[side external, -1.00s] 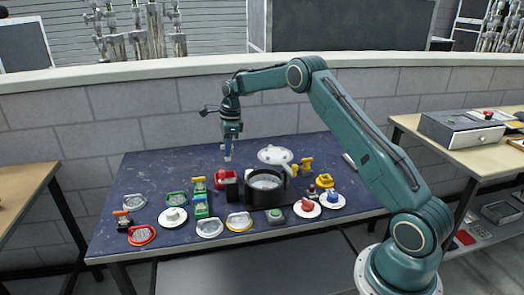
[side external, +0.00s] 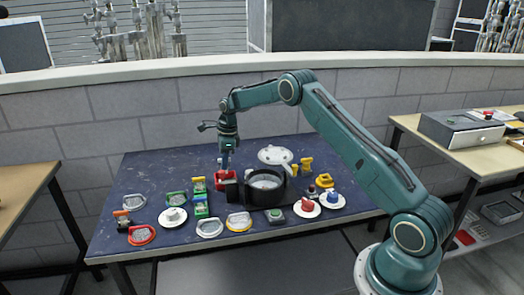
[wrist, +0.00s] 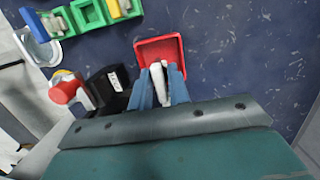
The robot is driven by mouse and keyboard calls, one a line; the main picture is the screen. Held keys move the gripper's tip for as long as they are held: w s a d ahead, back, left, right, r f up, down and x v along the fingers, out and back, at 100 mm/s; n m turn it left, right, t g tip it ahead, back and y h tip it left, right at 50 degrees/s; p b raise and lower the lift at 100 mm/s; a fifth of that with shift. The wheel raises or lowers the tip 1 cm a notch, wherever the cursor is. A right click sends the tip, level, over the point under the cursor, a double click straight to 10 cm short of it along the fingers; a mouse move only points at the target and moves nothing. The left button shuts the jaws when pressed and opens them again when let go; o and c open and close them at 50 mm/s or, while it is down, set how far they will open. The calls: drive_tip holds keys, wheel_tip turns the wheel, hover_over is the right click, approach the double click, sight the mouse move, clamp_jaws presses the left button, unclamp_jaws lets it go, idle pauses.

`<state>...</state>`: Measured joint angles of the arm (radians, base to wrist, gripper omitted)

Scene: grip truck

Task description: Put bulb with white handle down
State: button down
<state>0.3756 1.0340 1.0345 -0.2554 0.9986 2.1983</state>
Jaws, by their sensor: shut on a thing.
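My gripper (side external: 226,163) points down at the red open box (side external: 219,184) on the dark blue table. In the wrist view, my gripper's blue fingers (wrist: 160,85) are shut on a white piece, which looks like the white handle (wrist: 158,78). The bulb itself cannot be made out. The red box (wrist: 150,45) lies just beyond the fingertips, and the white piece overlaps its near part in the picture. I cannot tell whether the held piece touches the box floor.
A black block (wrist: 108,88) stands close to the left of the fingers. A black round pot (side external: 265,198) is right of the red box, with a pale lid-like plate (side external: 275,156) behind it. Green blocks (side external: 200,205) stand left. The table's back left is clear.

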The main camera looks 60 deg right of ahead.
drive_tip(key=shift+f, duration=0.1)
drive_tip(key=shift+f, duration=1.85)
drive_tip(key=shift+f, duration=0.15)
drive_tip(key=c, duration=1.6)
unclamp_jaws()
drive_tip(key=r, duration=0.4)
drive_tip(key=d+r, duration=0.1)
drive_tip(key=r, duration=0.3)
drive_tip(key=s+r, duration=0.1)
drive_tip(key=r, duration=0.3)
drive_tip(key=shift+s+d, duration=0.1)
drive_tip(key=shift+d, duration=0.05)
drive_tip(key=shift+r, duration=0.1)
